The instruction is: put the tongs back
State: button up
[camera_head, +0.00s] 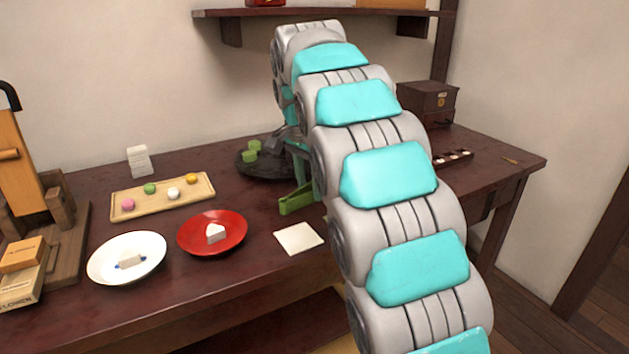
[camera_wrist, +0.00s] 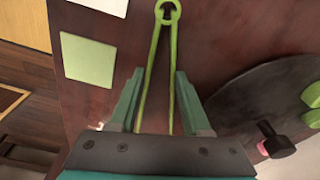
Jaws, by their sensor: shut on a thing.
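The green tongs (camera_head: 297,199) are in my gripper, above or at the table's front part beside a pale square sheet (camera_head: 299,238). In the wrist view the tongs (camera_wrist: 150,75) run lengthwise between the two fingers of my gripper (camera_wrist: 158,76), with their looped end pointing away past the fingertips. My gripper is shut on them. In the head view my arm hides most of the gripper. I cannot tell whether the tongs touch the table.
A round black tray (camera_head: 247,168) with green sweets (camera_head: 251,150) lies close behind the tongs. A red plate (camera_head: 232,241), a white plate (camera_head: 97,266) and a wooden board (camera_head: 126,211) with several sweets stand left. A dark box (camera_head: 428,97) stands back right.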

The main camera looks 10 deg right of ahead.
jog(key=shift+f, duration=0.1)
jog(key=o, duration=0.6)
jog(key=shift+o, duration=0.2)
